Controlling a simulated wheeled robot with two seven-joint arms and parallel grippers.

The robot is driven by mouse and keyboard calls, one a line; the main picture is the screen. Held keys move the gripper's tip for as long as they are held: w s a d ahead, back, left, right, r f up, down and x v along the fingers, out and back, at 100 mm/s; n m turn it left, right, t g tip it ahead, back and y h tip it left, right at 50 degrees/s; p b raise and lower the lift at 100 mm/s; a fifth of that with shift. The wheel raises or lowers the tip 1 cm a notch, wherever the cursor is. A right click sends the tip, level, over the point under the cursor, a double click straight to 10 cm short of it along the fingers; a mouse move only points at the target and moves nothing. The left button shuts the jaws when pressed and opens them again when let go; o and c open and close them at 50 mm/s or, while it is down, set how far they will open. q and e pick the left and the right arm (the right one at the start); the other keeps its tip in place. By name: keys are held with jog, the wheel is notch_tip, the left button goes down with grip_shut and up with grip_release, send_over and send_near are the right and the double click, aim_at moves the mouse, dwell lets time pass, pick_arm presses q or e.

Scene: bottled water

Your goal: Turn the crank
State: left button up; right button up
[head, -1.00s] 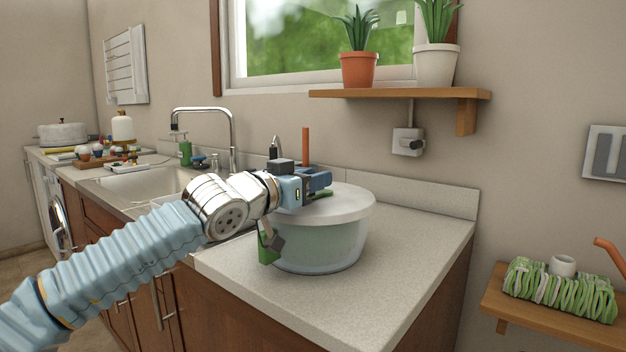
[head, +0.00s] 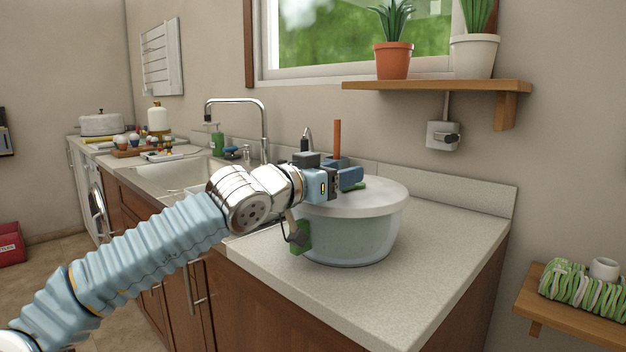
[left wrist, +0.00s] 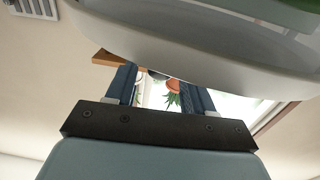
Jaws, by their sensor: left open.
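A round bowl (head: 350,235) with a pale lid (head: 385,195) stands on the counter. An upright orange-brown peg (head: 337,138) rises just behind my left gripper; it looks like the crank's handle, but its base is hidden. A small green part (head: 358,185) shows at the lid's top beside my fingers. My left gripper (head: 350,178) is open, over the lid's left part, in front of the peg. In the left wrist view the two fingers (left wrist: 158,85) are apart with nothing seen between them, and the bowl (left wrist: 210,35) fills the top. My right gripper is out of view.
The counter (head: 440,265) is clear right of the bowl. A sink (head: 180,178) with a tall faucet (head: 265,125) lies to the left. A wall shelf (head: 430,88) with two potted plants hangs above. A lower shelf (head: 570,320) is at the right.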

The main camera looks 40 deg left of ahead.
pick_arm(q)
jog(key=s+a, duration=0.1)
jog(key=s, duration=1.1)
jog(key=shift+a, duration=0.2)
jog(key=s+a+r+n+t+y+b, duration=0.25)
jog(key=s+a+r+t+y, duration=0.2)
jog(key=s+r, duration=0.4)
jog(key=w+d+f+m+g+h+b, duration=0.25)
jog(key=w+d+f+g+h, duration=0.2)
jog(key=w+f, duration=0.35)
jog(key=w+p, duration=0.1)
jog(key=w, duration=0.2)
jog(key=w+p, duration=0.1)
jog(key=w, duration=0.3)
jog(key=w+d+p, duration=0.1)
jog(key=w+p, duration=0.1)
jog(key=w, duration=0.1)
jog(key=shift+w+f, duration=0.25)
jog(key=shift+f, duration=0.15)
jog(key=shift+w+d+f, duration=0.1)
jog(key=shift+w+d, duration=0.05)
jog(key=shift+w, duration=0.55)
